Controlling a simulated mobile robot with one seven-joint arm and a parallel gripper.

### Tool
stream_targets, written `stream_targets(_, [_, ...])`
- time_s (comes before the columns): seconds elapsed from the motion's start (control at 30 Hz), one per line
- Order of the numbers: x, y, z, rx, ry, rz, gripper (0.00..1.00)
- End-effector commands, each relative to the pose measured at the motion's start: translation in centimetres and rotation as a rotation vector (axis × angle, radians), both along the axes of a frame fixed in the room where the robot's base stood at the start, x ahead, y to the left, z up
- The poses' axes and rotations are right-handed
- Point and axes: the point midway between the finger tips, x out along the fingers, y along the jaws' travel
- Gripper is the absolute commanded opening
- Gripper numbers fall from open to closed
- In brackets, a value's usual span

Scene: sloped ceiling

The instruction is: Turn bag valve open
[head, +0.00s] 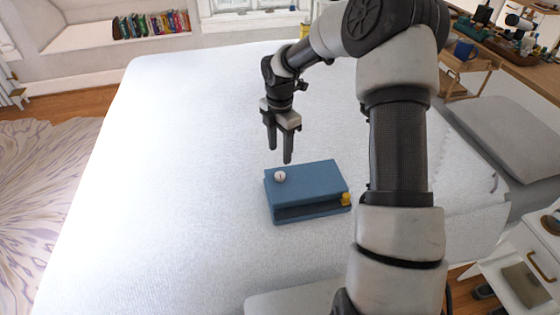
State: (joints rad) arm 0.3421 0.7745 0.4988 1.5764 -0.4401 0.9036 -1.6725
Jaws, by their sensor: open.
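A blue box-like bag (318,182) lies on the white bed (180,200). A small round white knob (280,177), which looks like the valve, sits on the left part of its top face. A small yellow piece (346,199) shows at the bag's right end. My gripper (279,157) is open and empty, pointing down. In the picture its fingertips are just above the knob and the bag's back left corner. They appear apart from both; the exact height gap cannot be told. The knob's turned position is too small to read.
The bed around the bag is clear. A grey pillow (500,135) lies at the right. A wooden counter with a blue mug (464,50) and bottles is at the upper right. A white drawer unit (535,250) stands at the lower right. Books (150,24) line the window ledge.

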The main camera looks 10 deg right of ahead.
Motion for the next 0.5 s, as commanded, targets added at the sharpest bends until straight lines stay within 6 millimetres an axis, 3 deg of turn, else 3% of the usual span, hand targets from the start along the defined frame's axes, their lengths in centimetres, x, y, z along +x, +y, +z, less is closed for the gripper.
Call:
stream_targets(0.03, [0.1,-0.1,1.6,-0.001,-0.005,-0.001,0.48])
stream_targets(0.2, [0.1,-0.1,5.0,-0.001,-0.004,-0.001,0.48])
stream_targets(0.5, [0.0,0.0,7.6,-0.001,-0.001,0.000,0.48])
